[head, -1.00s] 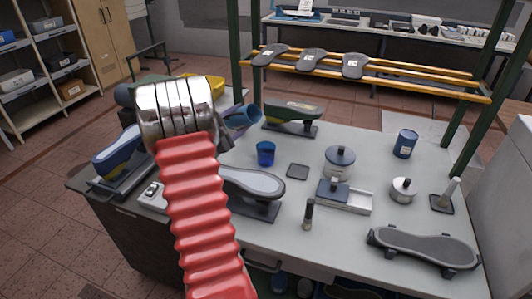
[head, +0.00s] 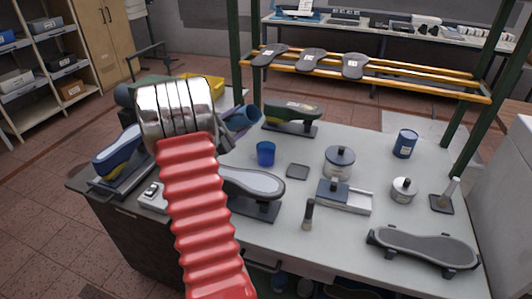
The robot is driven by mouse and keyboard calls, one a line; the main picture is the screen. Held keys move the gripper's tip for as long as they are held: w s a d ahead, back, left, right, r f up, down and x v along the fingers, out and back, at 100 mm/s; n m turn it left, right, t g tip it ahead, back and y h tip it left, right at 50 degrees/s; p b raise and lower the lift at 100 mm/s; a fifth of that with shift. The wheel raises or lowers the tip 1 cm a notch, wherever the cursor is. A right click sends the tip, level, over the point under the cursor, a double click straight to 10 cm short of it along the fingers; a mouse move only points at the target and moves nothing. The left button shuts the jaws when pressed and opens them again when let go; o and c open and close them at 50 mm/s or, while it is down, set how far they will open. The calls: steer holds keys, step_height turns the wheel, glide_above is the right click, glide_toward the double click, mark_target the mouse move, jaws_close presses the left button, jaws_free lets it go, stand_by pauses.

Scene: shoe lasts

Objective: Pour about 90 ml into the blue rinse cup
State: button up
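The blue rinse cup (head: 265,153) stands upright on the grey bench, left of the middle; I cannot see its contents. A larger blue vessel (head: 244,117) is tilted, its mouth toward the upper right, behind and left of the cup and apart from it. My gripper (head: 222,137) shows as a dark part beside that vessel, mostly hidden behind my red arm and metal wrist. It appears shut on the vessel, though the fingertips are hidden. No liquid stream is visible.
A dark square coaster (head: 297,171) lies right of the cup. A lidded metal pot (head: 339,162) and a labelled blue can (head: 405,144) stand farther right. Shoe lasts on stands (head: 291,118) (head: 252,184) are behind and in front of the cup. A green-posted rack with yellow rails (head: 380,77) spans the back.

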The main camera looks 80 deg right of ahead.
steer(key=shift+s+r+n, duration=0.15)
steer(key=shift+r+n, duration=0.05)
steer(key=shift+n, duration=0.5)
steer(key=shift+n+b, duration=0.3)
steer(key=shift+n, duration=0.7)
steer(key=shift+w+d+n+b, duration=0.2)
steer(key=shift+w+n, duration=0.2)
steer(key=shift+n, duration=0.45)
steer(key=shift+w+d+n+b, duration=0.1)
steer(key=shift+w+n+b, duration=0.2)
steer(key=shift+n, duration=0.55)
steer(key=shift+w+d+f+n+b, duration=0.1)
steer(key=shift+w+f+n+b, duration=0.1)
steer(key=shift+n, duration=0.4)
steer(key=shift+w+a+f+n+b, duration=0.1)
steer(key=shift+n+b, duration=0.1)
steer(key=shift+n, duration=0.4)
steer(key=shift+w+d+f+n+b, duration=0.1)
steer(key=shift+w+n+b, duration=0.1)
steer(key=shift+n, duration=0.4)
